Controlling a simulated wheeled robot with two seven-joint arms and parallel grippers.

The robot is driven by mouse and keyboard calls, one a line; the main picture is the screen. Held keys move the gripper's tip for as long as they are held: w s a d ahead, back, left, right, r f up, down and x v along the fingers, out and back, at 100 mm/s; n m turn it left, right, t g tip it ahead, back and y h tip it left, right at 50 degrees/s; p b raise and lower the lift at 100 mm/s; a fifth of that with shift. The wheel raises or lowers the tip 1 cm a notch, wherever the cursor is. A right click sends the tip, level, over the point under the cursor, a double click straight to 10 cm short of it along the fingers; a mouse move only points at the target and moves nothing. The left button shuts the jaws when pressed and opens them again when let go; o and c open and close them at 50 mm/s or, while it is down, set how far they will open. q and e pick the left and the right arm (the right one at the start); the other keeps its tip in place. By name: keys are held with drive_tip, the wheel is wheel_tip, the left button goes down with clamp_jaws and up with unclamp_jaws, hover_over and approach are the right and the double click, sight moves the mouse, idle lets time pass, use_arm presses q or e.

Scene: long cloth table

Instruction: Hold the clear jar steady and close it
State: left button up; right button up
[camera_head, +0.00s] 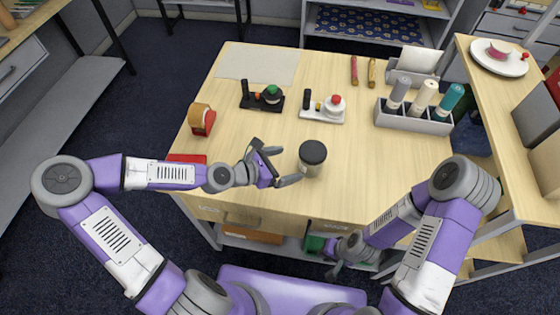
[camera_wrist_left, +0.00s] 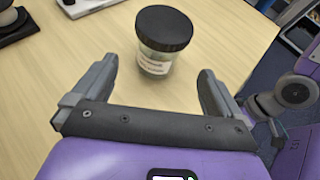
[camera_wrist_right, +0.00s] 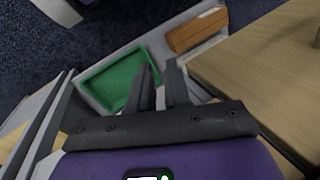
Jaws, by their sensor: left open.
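The clear jar (camera_head: 309,170) stands upright on the table near its front edge, with a white label. A dark lid (camera_head: 313,152) sits on its mouth; I cannot tell how tightly. In the left wrist view the jar (camera_wrist_left: 155,62) and lid (camera_wrist_left: 164,27) are just ahead of the fingers. My left gripper (camera_head: 288,166) is open and empty, left of the jar, pointing at it without touching. My right gripper (camera_head: 338,268) hangs low in front of the table edge, away from the jar. In the right wrist view its fingers (camera_wrist_right: 160,68) are close together with a narrow gap, holding nothing.
Black and white stands (camera_head: 322,116) are behind the jar. A tape dispenser (camera_head: 202,120) is at the left, and a grey rack with bottles (camera_head: 413,122) at the right. Below the table edge is a shelf with a green tray (camera_wrist_right: 112,80). The tabletop right of the jar is clear.

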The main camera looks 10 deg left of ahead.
use_arm(q)
drive_tip(key=shift+s+a+r, duration=0.3)
drive_tip(key=shift+s+a, duration=0.15)
drive_tip(key=shift+a, duration=0.05)
idle(0.4)
